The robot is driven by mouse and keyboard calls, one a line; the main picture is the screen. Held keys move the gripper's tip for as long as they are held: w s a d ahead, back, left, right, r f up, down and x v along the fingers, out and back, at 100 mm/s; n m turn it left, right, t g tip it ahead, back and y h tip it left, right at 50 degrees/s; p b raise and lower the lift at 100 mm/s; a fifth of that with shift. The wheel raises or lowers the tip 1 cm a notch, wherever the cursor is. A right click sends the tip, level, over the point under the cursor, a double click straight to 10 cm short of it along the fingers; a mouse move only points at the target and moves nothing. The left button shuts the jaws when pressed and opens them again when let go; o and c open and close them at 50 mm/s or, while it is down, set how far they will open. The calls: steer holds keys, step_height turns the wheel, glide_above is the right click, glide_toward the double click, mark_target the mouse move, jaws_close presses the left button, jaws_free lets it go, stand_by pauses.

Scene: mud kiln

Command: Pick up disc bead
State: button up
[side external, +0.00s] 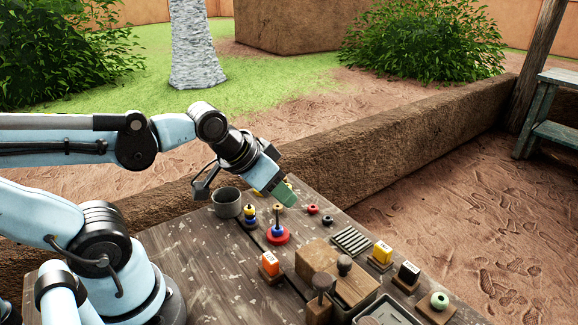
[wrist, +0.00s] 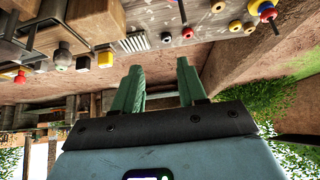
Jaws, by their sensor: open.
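Several small beads lie on the wooden table, and I cannot tell for certain which is the disc bead. A red bead (side external: 312,209) and a dark bead (side external: 328,220) lie right of my gripper, and a tan bead (side external: 278,208) lies just below it in the side view. The wrist view also shows the red bead (wrist: 187,33) and the dark bead (wrist: 166,37), beyond the fingertips. My gripper (side external: 285,194) is open above the table's far edge. Its green fingers (wrist: 161,78) are spread apart with nothing between them.
A grey cup (side external: 227,202) and a red-based peg stack (side external: 278,235) stand left of the beads. Bare table surrounds the red bead.

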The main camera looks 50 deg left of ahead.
steer(key=n+g, duration=0.2)
steer(key=g, duration=0.4)
glide_above(327, 220)
step_height(327, 220, down, 2)
steer(key=f, duration=1.1)
steer(key=shift+w+a+f, duration=0.15)
steer(key=shift+a+f, duration=0.1)
steer(key=shift+f, duration=0.15)
steer(key=shift+c, duration=0.4)
jaws_close()
